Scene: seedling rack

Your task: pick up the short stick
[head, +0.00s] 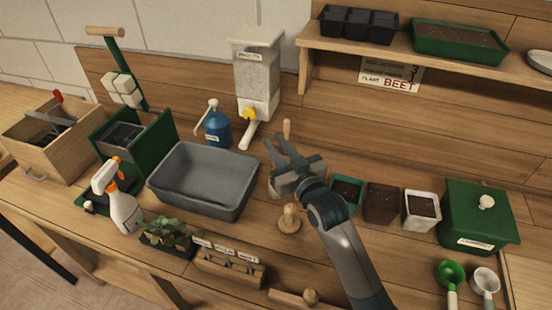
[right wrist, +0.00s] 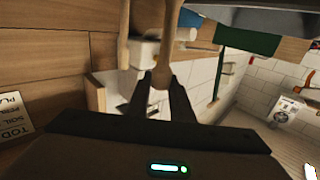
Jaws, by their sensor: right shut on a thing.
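My right gripper (head: 276,144) is above the bench, past the right end of the grey basin. It is shut on the short stick (head: 287,128), a pale wooden stick whose upper part shows just beyond the fingertips. In the right wrist view the stick (right wrist: 164,45) runs up from between the dark fingertips (right wrist: 160,88), with its rounded end at the fingers. In the head view its lower part is hidden by the gripper. My left gripper is not in view.
The grey basin (head: 203,203) is left of my gripper. A wooden knobbed tool (head: 290,218) stands below it. Pots, including a brown one (head: 382,203), and a green lidded box (head: 478,220) are on the right. A hopper (head: 257,75) and blue bottle (head: 217,128) stand behind.

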